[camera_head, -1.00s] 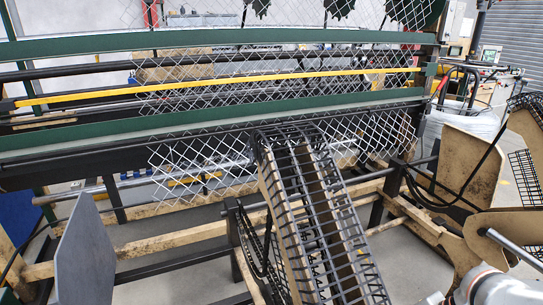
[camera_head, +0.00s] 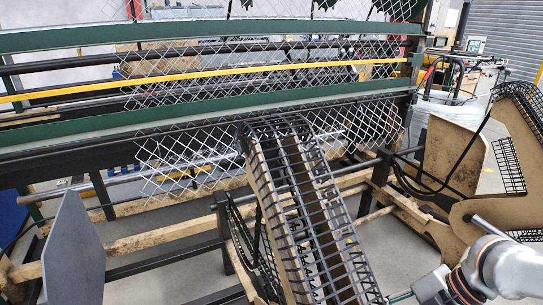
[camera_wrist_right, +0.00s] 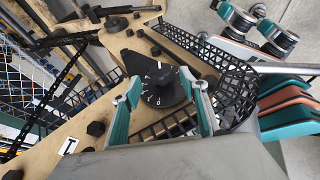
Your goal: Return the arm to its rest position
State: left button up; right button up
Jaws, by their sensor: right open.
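My right arm (camera_head: 490,268), white and grey, enters the head view at the lower right, in front of the plywood side of the machine. Its gripper cannot be made out there. In the right wrist view my right gripper (camera_wrist_right: 160,80) is open, its two teal-padded fingers apart. A black dial with white numbers (camera_wrist_right: 163,86) on a plywood panel (camera_wrist_right: 85,130) shows between the fingers. Whether the fingers reach around the dial or stay short of it cannot be told. My left gripper is not in view.
A black wire-grid chute (camera_head: 315,205) stands in the centre before the green-railed weaver with its chain-link mesh (camera_head: 200,155). A grey panel (camera_head: 75,250) stands at the left. Black mesh (camera_wrist_right: 235,85) lies right of my fingers in the wrist view.

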jog(key=x, duration=0.5)
jog(key=shift+s, duration=0.1)
jog(key=shift+f, duration=0.25)
jog(key=shift+t+y, duration=0.4)
jog(key=shift+t, duration=0.3)
jog(key=shift+a+r+n+t+y, duration=0.1)
jog(key=shift+n+t+y, duration=0.25)
jog(key=shift+t, duration=0.35)
jog(key=shift+t+y, duration=0.25)
jog(key=shift+t, duration=0.15)
jog(key=shift+n+t+y, duration=0.55)
jog(key=shift+t+y, duration=0.25)
jog(key=shift+t, duration=0.7)
jog(key=shift+w+r+t, duration=0.1)
jog(key=shift+w+t, duration=0.1)
jog(key=shift+t, duration=0.1)
